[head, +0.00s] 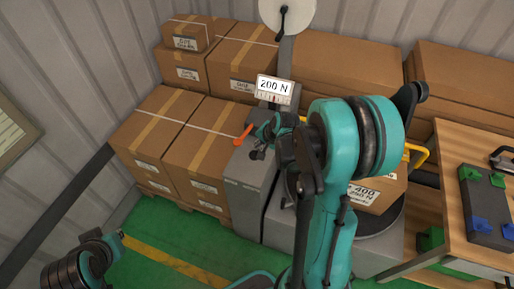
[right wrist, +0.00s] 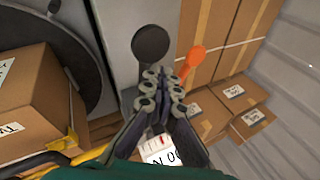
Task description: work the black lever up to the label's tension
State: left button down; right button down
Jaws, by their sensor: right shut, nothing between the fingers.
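The black lever's round knob (right wrist: 151,43) shows in the right wrist view, just beyond my right fingertips; whether they touch is unclear. In the head view my gripper and arm hide most or all of this lever. My right gripper (head: 262,140) is shut and empty at the grey machine (head: 248,188); its fingers also show in the right wrist view (right wrist: 161,82). An orange lever (head: 243,136) stands beside it, also seen in the right wrist view (right wrist: 194,60). The gauge plate (head: 273,88) reads 200 N. A parcel label (head: 363,194) reads 400 and apparently 250 N.
The labelled carton (head: 378,197) sits on a dark round plate (head: 386,222), partly behind my right arm. Stacked cartons (head: 200,140) stand close left of the machine. A wooden table (head: 455,190) with a grey block is at right. Green floor is open at lower left.

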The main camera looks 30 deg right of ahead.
jog(key=shift+s+a+f+b, duration=0.25)
jog(key=shift+a+f+b, duration=0.05)
jog(key=shift+f+b, duration=0.5)
jog(key=shift+s+a+f+b, duration=0.2)
jog(key=shift+a+f+b, duration=0.05)
jog(key=shift+f+b, duration=0.5)
jog(key=shift+s+a+f+b, duration=0.3)
jog(key=shift+f+b, duration=0.4)
jog(key=shift+f, duration=0.15)
dwell(2.0)
dwell(0.5)
jog(key=shift+w+d+r+p, duration=0.1)
jog(key=shift+d+r+p, duration=0.05)
jog(key=shift+r+p, duration=0.2)
jog(key=shift+w+d+r+p, duration=0.1)
jog(key=shift+r+p, duration=0.15)
jog(key=shift+r, duration=0.2)
jog(key=shift+w+d+r+p, duration=0.3)
jog(key=shift+r+p, duration=0.35)
jog(key=shift+r, duration=0.25)
jog(key=shift+w+d+r+p, duration=0.25)
jog(key=shift+d+r+p, duration=0.1)
jog(key=shift+r+p, duration=0.5)
jog(key=shift+w+d+r+p, duration=0.3)
jog(key=shift+r+p, duration=0.2)
jog(key=shift+r, duration=0.5)
